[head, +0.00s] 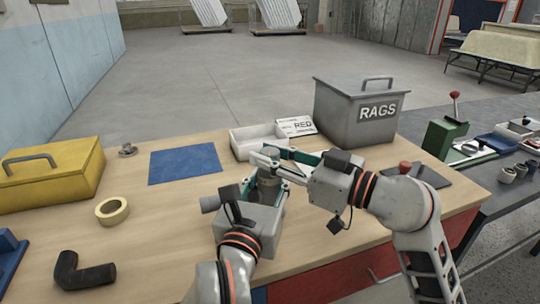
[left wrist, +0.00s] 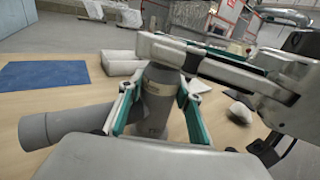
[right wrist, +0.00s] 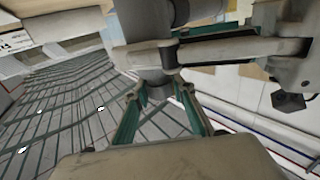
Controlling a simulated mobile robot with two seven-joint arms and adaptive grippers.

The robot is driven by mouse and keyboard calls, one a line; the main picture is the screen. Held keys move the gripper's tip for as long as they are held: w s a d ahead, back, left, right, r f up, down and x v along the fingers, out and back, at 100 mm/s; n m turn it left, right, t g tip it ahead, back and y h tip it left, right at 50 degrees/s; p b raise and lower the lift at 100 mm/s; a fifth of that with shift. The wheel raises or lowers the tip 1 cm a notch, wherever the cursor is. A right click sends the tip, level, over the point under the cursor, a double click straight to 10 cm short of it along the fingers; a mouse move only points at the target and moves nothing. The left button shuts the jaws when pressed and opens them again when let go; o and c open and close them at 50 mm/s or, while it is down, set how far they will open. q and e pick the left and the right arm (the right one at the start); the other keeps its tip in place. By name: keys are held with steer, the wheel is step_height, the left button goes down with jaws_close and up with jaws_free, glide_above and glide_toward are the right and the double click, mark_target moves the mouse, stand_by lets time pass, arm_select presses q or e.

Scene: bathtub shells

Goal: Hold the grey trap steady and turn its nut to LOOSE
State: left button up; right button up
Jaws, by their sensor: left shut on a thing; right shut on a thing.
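The grey trap (left wrist: 158,105) stands upright on the bench, with its side pipe (left wrist: 72,124) pointing left. In the head view the pipe end (head: 210,203) shows left of my left gripper. My left gripper (head: 266,184) is shut around the trap's body; its fingers show on both sides in the left wrist view (left wrist: 158,108). My right gripper (head: 275,156) is shut at the trap's top, above the left one, where the nut is. Its fingers and arm hide most of the nut. I cannot read any LOOSE mark. The right wrist view shows the grey part (right wrist: 152,58) between its fingers.
A blue mat (head: 185,164), tape roll (head: 112,210), black elbow (head: 85,273) and yellow box (head: 52,178) lie left. A red-knobbed plate (head: 425,176) is right.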

steer(key=shift+s+a+f+m+t+h, duration=0.1)
steer(key=shift+a+f+m+t+h, duration=0.1)
steer(key=shift+m+t+h, duration=0.45)
steer(key=shift+d+m+t+h, duration=0.1)
steer(key=shift+m+t+h, duration=0.15)
steer(key=shift+t, duration=0.2)
steer(key=o, duration=1.1)
steer(key=shift+r, duration=0.1)
steer(key=shift+d, duration=0.1)
steer(key=shift+v, duration=3.7)
